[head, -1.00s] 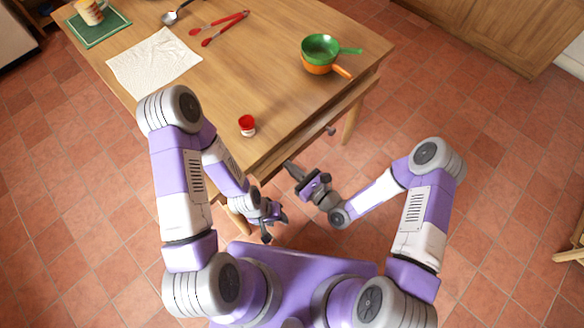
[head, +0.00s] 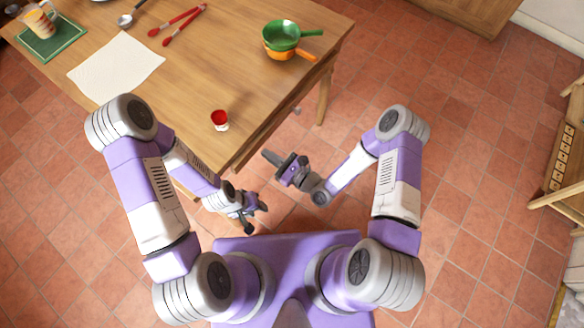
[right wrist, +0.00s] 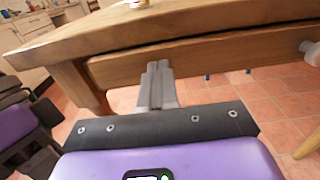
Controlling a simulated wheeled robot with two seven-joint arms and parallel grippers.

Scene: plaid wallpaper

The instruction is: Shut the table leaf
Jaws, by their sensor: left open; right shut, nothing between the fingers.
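The wooden table (head: 190,75) fills the upper left of the head view. Its leaf (right wrist: 215,60) shows in the right wrist view as a board under the tabletop edge, set slightly back beneath it. A pale knob (right wrist: 311,53) is on the leaf's right part; it also shows in the head view (head: 297,110). In the head view the tabletop hides nearly all of the leaf. My right gripper (head: 268,158) is shut and empty, its tips pointing at the leaf; whether they touch it I cannot tell. My left gripper (head: 258,218) is open and empty beside the table's near corner.
A red cup (head: 220,120) stands near the table's near corner. Green and orange pans (head: 283,38), red tongs (head: 178,24), a white cloth (head: 115,66) and a mug (head: 38,20) on a green mat are on top. A wooden rack stands far right. Tiled floor right of the table is clear.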

